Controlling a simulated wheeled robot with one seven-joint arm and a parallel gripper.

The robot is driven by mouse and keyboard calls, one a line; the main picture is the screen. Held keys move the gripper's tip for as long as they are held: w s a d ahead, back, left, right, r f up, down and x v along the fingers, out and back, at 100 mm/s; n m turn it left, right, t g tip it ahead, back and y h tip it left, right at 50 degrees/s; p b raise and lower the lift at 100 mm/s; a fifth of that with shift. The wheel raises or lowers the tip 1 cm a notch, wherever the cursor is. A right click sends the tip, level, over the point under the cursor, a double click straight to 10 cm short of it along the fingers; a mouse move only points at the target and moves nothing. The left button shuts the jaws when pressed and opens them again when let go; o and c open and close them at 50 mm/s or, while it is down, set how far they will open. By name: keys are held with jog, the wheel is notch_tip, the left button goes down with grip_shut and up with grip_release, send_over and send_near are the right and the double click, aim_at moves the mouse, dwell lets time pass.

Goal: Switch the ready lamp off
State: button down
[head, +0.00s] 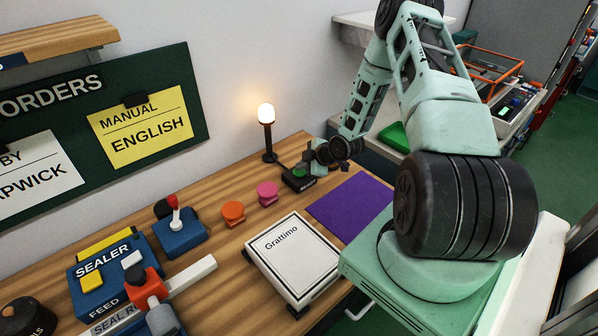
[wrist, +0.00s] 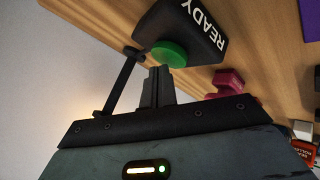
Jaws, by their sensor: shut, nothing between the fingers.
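The ready lamp (head: 266,114) stands at the back of the wooden bench by the wall, a lit warm-white bulb on a black post. A black box labelled READY (wrist: 187,27) with a round green button (wrist: 169,54) sits right of the lamp's foot; the box also shows in the head view (head: 298,181). My gripper (wrist: 158,72) is shut and empty, its fingertips at the green button in the wrist view. I cannot tell whether they touch or press it. In the head view my gripper partly hides the box.
Pink (head: 267,193) and orange (head: 233,213) round knobs stand left of the box. A purple mat (head: 350,205) lies to its right. A white Grattimo board (head: 294,262), a blue lever box (head: 180,237) and the sealer (head: 106,268) are nearer the front.

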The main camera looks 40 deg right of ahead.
aim_at(302, 172)
jog(key=shift+f+b, duration=0.3)
jog(key=shift+r, duration=0.1)
dwell(0.3)
jog(key=shift+r+p, duration=0.55)
jog(key=shift+r, duration=0.3)
jog(key=shift+r, duration=0.15)
notch_tip(302, 172, up, 6)
jog(key=p, duration=0.3)
jog(key=shift+p, duration=0.4)
